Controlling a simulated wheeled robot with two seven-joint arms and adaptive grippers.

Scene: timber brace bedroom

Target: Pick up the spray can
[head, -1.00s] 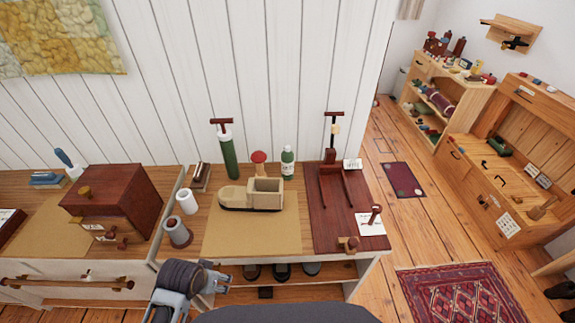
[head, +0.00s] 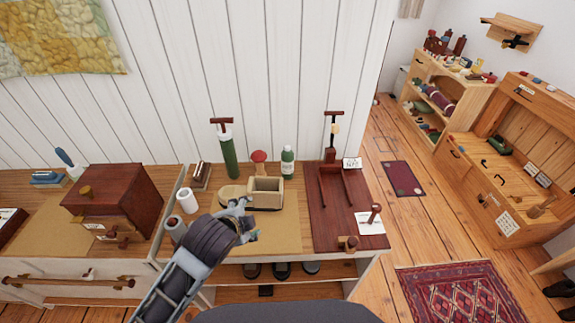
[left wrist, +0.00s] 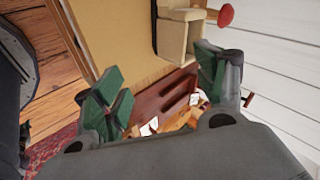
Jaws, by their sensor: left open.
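A green bottle-shaped can (head: 287,162) with a white label stands upright at the back of the workbench, right of a red mushroom-shaped item (head: 258,160). It is the likeliest spray can, but I cannot read its label. My left gripper (head: 245,221) is open and empty over the tan mat (head: 285,235), in front of a beige wooden toy vehicle (head: 266,193) and apart from the can. In the left wrist view, the green-padded fingers of my left gripper (left wrist: 160,86) are spread apart. I cannot make out the can there. My right gripper is out of view.
A tall green pump (head: 228,155) stands left of the mushroom item. A white cylinder (head: 187,200) and a grey canister (head: 174,229), partly covered by my arm, stand at the left. A dark red board (head: 345,225) with tools lies at the right.

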